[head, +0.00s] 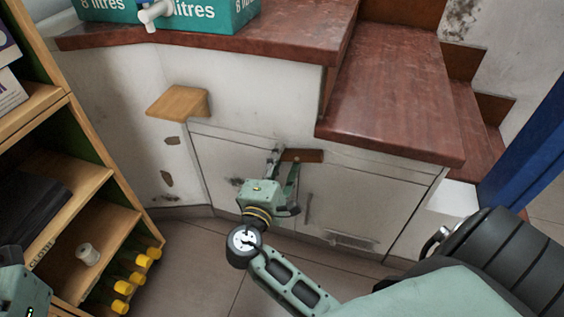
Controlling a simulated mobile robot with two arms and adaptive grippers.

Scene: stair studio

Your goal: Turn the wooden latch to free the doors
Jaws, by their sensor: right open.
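The wooden latch (309,156) is a small reddish-brown bar lying roughly level across the top of the seam between two white cupboard doors. The left door (228,160) and right door (365,205) look shut under the stair. My right gripper (283,158) is open, its fingers pointing at the doors near the latch's left end. One finger is left of the latch and the other overlaps its left part in the picture. I cannot tell whether they touch it. Only a green part of my left arm shows at the lower left edge; its fingers are out of view.
Reddish wooden steps (390,105) overhang the doors. A wooden block (180,101) juts from the wall at left. A shelf unit (105,175) with yellow-capped bottles (128,278) stands at the left. A blue post (530,150) is at right. Teal boxes (215,15) sit on the top ledge.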

